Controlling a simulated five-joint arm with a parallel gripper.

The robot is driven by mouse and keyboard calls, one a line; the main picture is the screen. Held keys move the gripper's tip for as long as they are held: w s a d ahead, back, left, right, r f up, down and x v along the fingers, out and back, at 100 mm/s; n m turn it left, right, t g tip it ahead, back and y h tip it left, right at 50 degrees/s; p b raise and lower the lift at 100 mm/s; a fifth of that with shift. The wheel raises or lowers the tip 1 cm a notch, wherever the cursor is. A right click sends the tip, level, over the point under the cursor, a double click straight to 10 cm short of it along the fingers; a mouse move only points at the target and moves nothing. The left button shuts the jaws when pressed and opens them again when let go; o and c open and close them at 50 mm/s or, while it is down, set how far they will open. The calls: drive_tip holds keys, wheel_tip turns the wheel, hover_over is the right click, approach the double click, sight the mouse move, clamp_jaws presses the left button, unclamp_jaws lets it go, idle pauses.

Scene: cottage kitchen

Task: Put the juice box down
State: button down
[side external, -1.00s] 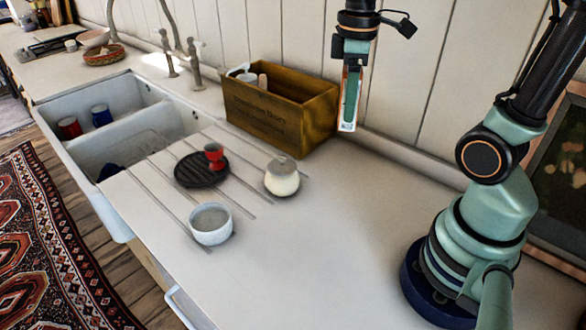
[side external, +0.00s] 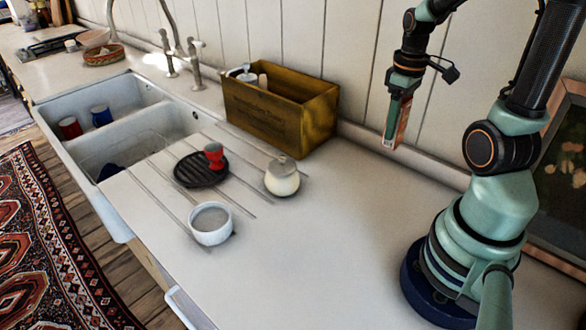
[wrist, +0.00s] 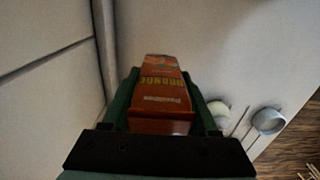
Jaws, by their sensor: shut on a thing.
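My gripper (side external: 397,120) is shut on the juice box (side external: 402,123) and holds it in the air above the right part of the counter, near the panelled wall. In the wrist view the juice box (wrist: 160,95) is an orange-red carton with lettering that reads "orange", between the two green fingers of my gripper (wrist: 162,100). In the side view the fingers cover most of the box. The white counter (side external: 330,240) below it is bare.
A wooden crate (side external: 318,122) with bottles stands against the wall, left of my gripper. A lidded cream jar (side external: 282,182), a white bowl (side external: 211,238) and a dark round dish (side external: 190,172) with a red egg cup (side external: 214,156) stand farther left. A double sink (side external: 125,160) lies beyond.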

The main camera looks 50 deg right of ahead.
wheel_tip(320, 180, down, 12)
drive_tip(key=shift+r, duration=0.2)
idle(0.4)
drive_tip(key=shift+f, duration=0.1)
drive_tip(key=shift+c, duration=0.8)
unclamp_jaws()
wheel_tip(320, 180, up, 12)
drive_tip(key=shift+r, duration=0.1)
drive_tip(key=w+a+r+t, duration=0.2)
drive_tip(key=a+r, duration=0.3)
drive_tip(key=a, duration=0.4)
drive_tip(key=w+a+r+t, duration=0.2)
drive_tip(key=a+r, duration=0.3)
drive_tip(key=a, duration=0.3)
drive_tip(key=shift+w+a+t, duration=0.35)
drive_tip(key=shift+w+t, duration=0.05)
drive_tip(key=shift+t, duration=0.4)
